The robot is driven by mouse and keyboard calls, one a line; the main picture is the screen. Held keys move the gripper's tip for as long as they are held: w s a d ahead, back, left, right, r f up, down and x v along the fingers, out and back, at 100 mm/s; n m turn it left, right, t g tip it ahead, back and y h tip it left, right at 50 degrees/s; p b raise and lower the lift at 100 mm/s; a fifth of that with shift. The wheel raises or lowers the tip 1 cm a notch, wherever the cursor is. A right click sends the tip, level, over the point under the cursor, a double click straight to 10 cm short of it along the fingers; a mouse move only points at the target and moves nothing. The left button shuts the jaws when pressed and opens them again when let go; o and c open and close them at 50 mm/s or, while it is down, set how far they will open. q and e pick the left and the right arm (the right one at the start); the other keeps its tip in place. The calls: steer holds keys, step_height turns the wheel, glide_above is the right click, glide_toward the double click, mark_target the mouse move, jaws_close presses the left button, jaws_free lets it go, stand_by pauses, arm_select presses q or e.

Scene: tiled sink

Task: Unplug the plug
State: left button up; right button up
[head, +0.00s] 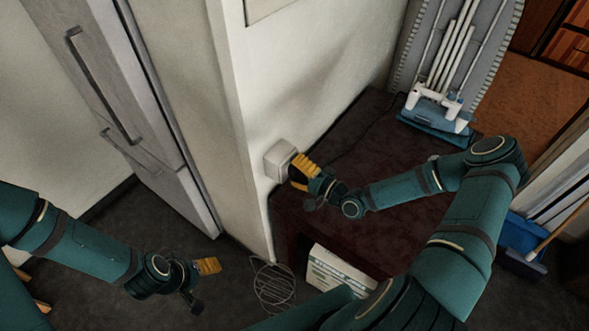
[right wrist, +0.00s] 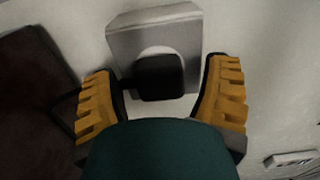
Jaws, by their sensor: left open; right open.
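The black plug (right wrist: 160,77) sits in the pale wall socket box (right wrist: 140,38) in the right wrist view. The socket box also shows on the wall end in the head view (head: 277,160), where the gripper hides the plug. My right gripper (right wrist: 162,88) is open, with one yellow finger on each side of the plug. Small gaps seem to remain between the fingers and the plug. In the head view the right gripper (head: 302,170) is close against the socket. My left gripper (head: 205,274) is open and empty, low over the dark floor.
A dark red table (head: 375,155) runs along the wall under the socket. A white box (head: 340,272) and a wire rack (head: 272,283) are on the floor below. A fridge (head: 125,100) stands left. An ironing board (head: 470,60) and a blue-white mop (head: 437,112) are at the back.

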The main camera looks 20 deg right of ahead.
mark_target(299, 172)
steer(key=shift+c, duration=0.2)
jaws_close()
stand_by(0.3)
steer(key=shift+b+v, duration=0.5)
steer(key=shift+v, duration=2.45)
